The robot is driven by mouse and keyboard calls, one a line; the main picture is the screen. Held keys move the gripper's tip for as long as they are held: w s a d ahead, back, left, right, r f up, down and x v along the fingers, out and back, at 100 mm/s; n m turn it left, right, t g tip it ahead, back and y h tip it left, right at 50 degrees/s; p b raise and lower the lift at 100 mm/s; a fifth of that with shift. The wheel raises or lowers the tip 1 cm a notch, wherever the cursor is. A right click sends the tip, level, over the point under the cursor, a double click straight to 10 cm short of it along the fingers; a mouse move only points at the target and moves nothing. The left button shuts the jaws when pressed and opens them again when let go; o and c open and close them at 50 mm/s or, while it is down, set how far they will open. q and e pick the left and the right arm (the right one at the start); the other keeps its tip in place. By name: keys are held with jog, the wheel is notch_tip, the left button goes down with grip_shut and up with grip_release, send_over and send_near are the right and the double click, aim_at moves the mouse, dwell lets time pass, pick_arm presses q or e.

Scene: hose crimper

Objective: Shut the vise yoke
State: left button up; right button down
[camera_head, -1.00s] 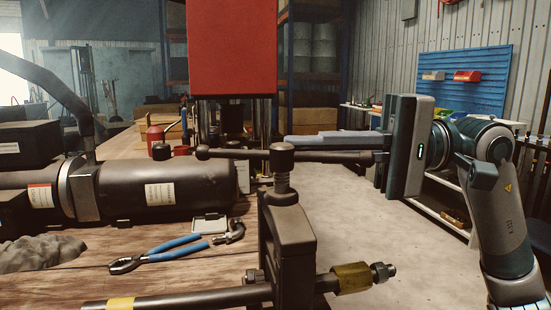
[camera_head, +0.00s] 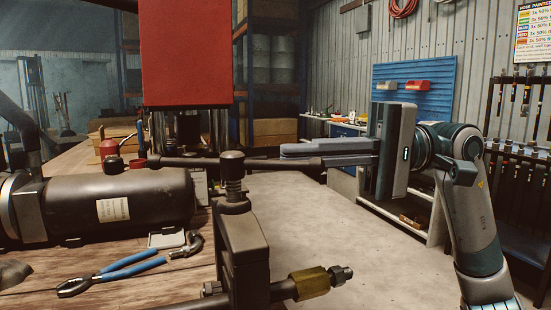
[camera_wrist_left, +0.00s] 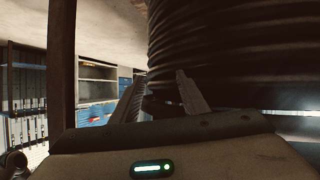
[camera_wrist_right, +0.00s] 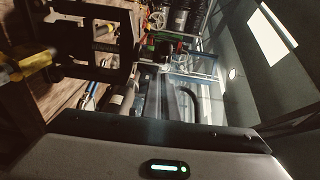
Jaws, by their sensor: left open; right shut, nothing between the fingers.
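The vise yoke (camera_head: 243,240) is a dark metal frame, upright in the front middle of the head view. A threaded screw (camera_head: 233,190) rises from its top, and a long dark handle bar (camera_head: 275,164) crosses through the screw's head. The frames do not clearly show whether the yoke is latched. My right gripper (camera_head: 283,151) is shut and empty, its fingers pointing left just above or behind the bar's right end; contact cannot be told. The yoke also shows in the right wrist view (camera_wrist_right: 122,45). My left gripper (camera_wrist_left: 160,76) is open beside a large dark ribbed cylinder (camera_wrist_left: 225,50).
A brass-coloured nut (camera_head: 310,282) on a threaded rod sticks out right of the yoke. Blue-handled pliers (camera_head: 110,277) and a dark cylinder (camera_head: 115,205) lie on the wooden bench at left. A red machine (camera_head: 187,55) stands behind. Floor right of the yoke is clear.

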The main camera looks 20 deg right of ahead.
pick_arm(q)
jog(key=shift+w+d+r+t+h, duration=0.15)
jog(key=shift+w+d+r+t, duration=0.1)
jog(key=shift+r+t, duration=0.25)
jog(key=shift+w+d+r+t+h, duration=0.15)
jog(key=shift+w+r+t, duration=0.15)
jog(key=shift+r, duration=0.3)
pick_arm(e)
jog(key=d, duration=0.6)
jog(key=shift+s+d, duration=0.25)
jog(key=shift+s, duration=0.05)
pick_arm(q)
jog(key=shift+s, duration=0.15)
